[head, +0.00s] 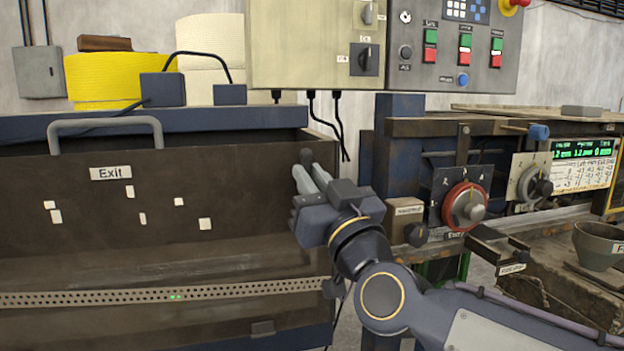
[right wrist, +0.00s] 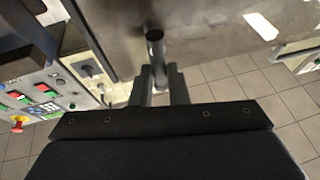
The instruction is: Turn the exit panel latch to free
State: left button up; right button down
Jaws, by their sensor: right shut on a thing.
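The exit panel (head: 235,190) is a dark brown upright board with an "Exit" label (head: 111,173) and a grey bar handle (head: 105,122) at its top. The latch (head: 306,157) is a small dark knob at the panel's upper right edge. In the right wrist view the latch (right wrist: 155,48) shows as a dark round-ended cylinder between the fingers. My right gripper (head: 308,174) is shut on the latch, its fingers on either side of it. The fingers partly hide the latch's lower part in the head view. My left gripper is not in view.
A control box (head: 375,45) with switches and buttons hangs above the latch. Black cables (head: 338,125) hang just right of the latch. A machine with a red dial (head: 466,205) stands to the right. A perforated strip (head: 140,297) runs below the panel.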

jog(key=c, duration=1.4)
grip_release()
jog(key=b+v, duration=0.2)
jog(key=v, duration=0.6)
jog(key=shift+w, duration=0.1)
jog(key=s+d+f+g+h+p, duration=0.1)
jog(key=d+f+g, duration=0.4)
jog(key=f, duration=0.7)
jog(key=s+d+f+m+g+h, duration=0.1)
jog(key=s+d+f+m+g, duration=0.2)
jog(key=s+f, duration=0.5)
jog(key=s+d+f+m+g+h+p, duration=0.1)
jog(key=s+d+f+g, duration=0.5)
jog(key=f, duration=0.9)
jog(key=s+m+g+h, duration=0.1)
jog(key=s+m, duration=0.1)
jog(key=s, duration=0.1)
jog(key=shift+s+h, duration=0.3)
jog(key=shift+s, duration=0.05)
